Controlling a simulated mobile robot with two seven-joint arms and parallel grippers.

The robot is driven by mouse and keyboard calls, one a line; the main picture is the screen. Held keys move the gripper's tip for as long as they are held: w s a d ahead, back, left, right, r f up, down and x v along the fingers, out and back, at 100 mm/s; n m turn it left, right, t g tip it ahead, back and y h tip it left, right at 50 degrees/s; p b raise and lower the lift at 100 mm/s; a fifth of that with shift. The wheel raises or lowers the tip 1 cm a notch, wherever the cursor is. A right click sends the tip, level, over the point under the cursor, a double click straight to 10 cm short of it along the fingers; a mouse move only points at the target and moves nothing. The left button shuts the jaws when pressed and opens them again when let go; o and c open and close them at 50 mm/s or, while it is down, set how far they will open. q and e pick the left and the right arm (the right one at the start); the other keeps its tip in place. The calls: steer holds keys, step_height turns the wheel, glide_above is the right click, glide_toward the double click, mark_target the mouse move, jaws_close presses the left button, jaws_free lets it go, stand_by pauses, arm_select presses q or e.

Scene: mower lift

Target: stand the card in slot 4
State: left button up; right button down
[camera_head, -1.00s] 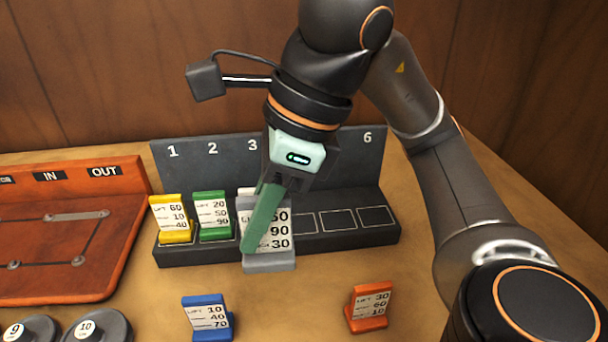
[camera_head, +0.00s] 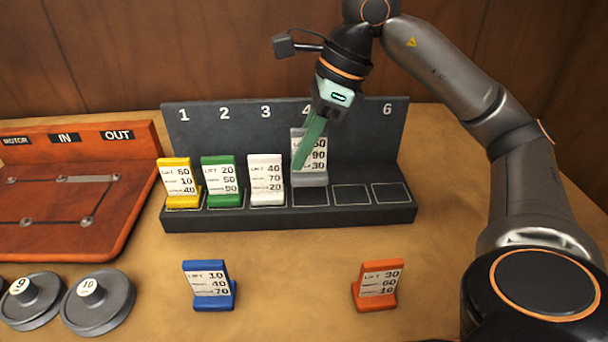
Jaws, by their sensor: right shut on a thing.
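My right gripper (camera_head: 312,135) is shut on a grey card (camera_head: 314,177) with a white label; the lines I can read end in 50, 90 and 30. The card is upright just over slot 4 of the dark rack (camera_head: 290,219). Its base looks slightly above the slot outline, but I cannot tell whether it touches. The gripper's green finger covers part of the label, and the gripper partly hides the number 4. The left gripper is not in view.
A yellow card (camera_head: 179,178), green card (camera_head: 220,176) and white card (camera_head: 265,174) stand in slots 1, 2 and 3. Slots 5 and 6 are empty. A blue card (camera_head: 208,284) and orange card (camera_head: 377,284) stand on the table in front. An orange-red board (camera_head: 120,230) and round weights (camera_head: 98,300) are at left.

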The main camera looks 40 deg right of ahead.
steer(key=shift+w+d+f, duration=0.3)
steer(key=shift+d+f, duration=0.05)
steer(key=shift+f, duration=0.2)
steer(key=f, duration=0.1)
steer(key=f+b, duration=0.1)
steer(key=w+d+f, duration=0.1)
steer(key=f, duration=0.1)
steer(key=shift+d+b, duration=0.1)
steer(key=shift+b, duration=0.2)
steer(key=shift+f, duration=0.3)
steer(key=shift+f, duration=0.1)
